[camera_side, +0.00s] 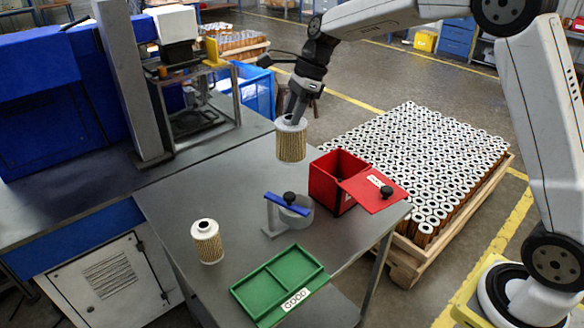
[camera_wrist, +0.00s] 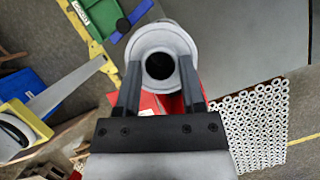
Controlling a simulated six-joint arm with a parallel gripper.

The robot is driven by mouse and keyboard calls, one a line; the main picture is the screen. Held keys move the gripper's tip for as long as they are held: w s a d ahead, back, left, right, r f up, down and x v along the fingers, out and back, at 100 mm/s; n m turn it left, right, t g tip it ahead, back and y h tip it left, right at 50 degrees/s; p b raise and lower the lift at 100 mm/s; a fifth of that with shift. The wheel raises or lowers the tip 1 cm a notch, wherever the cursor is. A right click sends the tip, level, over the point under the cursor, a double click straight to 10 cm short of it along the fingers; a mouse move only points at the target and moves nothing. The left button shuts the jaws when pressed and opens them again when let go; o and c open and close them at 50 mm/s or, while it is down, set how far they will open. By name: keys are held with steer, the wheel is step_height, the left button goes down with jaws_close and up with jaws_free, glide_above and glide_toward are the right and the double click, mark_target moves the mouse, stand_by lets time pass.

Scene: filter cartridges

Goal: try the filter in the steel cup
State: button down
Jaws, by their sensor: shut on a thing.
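My gripper (camera_side: 293,112) is shut on a filter cartridge (camera_side: 291,143), tan and pleated with white end caps. It hangs upright, held by its top end, and seems clear of the table. In the wrist view its white ring and dark hole (camera_wrist: 160,42) show between the fingers. The steel cup (camera_side: 299,217) stands on the table, below the held filter in the side view. A blue bar (camera_side: 276,203) with a black knob lies across its top; the cup's inside is hidden. A second filter (camera_side: 207,246) stands upright on the table, left of the cup.
A green two-part tray (camera_side: 262,293) labelled GOOD is at the table's front and looks empty. A red box (camera_side: 325,181) with a red flap (camera_side: 372,196) and black knob stands right of the cup. A pallet of many filters (camera_side: 492,175) is beyond the table.

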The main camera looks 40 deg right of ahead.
mark_target(299, 154)
steer(key=shift+s+d+r, duration=0.1)
steer(key=shift+s+d, duration=0.1)
steer(key=shift+d, duration=0.35)
steer(key=shift+s+d+f+n, duration=0.15)
steer(key=shift+d+f+n, duration=0.15)
steer(key=shift+n, duration=0.1)
step_height(299, 154, down, 11)
steer(key=shift+a+r, duration=0.1)
steer(key=shift+a, duration=0.05)
steer(key=shift+f, duration=2.3)
stand_by(0.6)
jaws_free()
steer(key=shift+r, duration=0.5)
stand_by(0.5)
